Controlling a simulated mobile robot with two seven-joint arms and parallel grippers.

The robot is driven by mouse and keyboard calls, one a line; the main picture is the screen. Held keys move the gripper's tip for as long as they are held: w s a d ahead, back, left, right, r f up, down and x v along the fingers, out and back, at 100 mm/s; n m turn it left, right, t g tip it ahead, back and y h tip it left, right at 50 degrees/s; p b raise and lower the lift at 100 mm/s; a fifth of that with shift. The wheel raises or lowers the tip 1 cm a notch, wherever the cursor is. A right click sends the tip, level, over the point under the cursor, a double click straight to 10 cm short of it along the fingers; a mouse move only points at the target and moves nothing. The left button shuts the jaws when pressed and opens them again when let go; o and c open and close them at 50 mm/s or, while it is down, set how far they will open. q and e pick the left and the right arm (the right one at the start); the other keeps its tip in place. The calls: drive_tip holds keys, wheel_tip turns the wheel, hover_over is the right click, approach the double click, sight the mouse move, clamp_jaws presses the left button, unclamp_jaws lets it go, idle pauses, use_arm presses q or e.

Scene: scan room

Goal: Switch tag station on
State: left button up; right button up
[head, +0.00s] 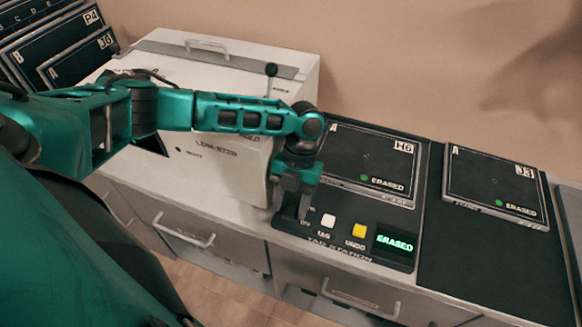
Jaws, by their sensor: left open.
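The tag station (340,249) is a black panel on the counter, with its name along the front edge. It has a white TAG button (328,221), a yellow UNDO button (359,231) and a small display (395,243) lit green with "ERASED". My left gripper (292,212) points down over the panel's left end, beside the TAG button. It hides most of the control there; only part of a label shows. I cannot tell whether the fingers touch the panel. A dark plate marked H6 (365,160) lies on the station behind the buttons, with a green dot and "ERASED". My right gripper is not in view.
A beige box-shaped machine (225,165) with a top handle and a black-knobbed lever (271,72) stands left of the station, under my left arm. Another plate, J3 (497,187), lies to the right. More plates (65,45) stand at the back left. Drawers with handles (184,230) are below.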

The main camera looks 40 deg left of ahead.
use_arm(q)
drive_tip(key=shift+r, duration=0.1)
drive_tip(key=v, duration=1.2)
drive_tip(key=shift+w+r, duration=0.15)
drive_tip(key=shift+r, duration=0.2)
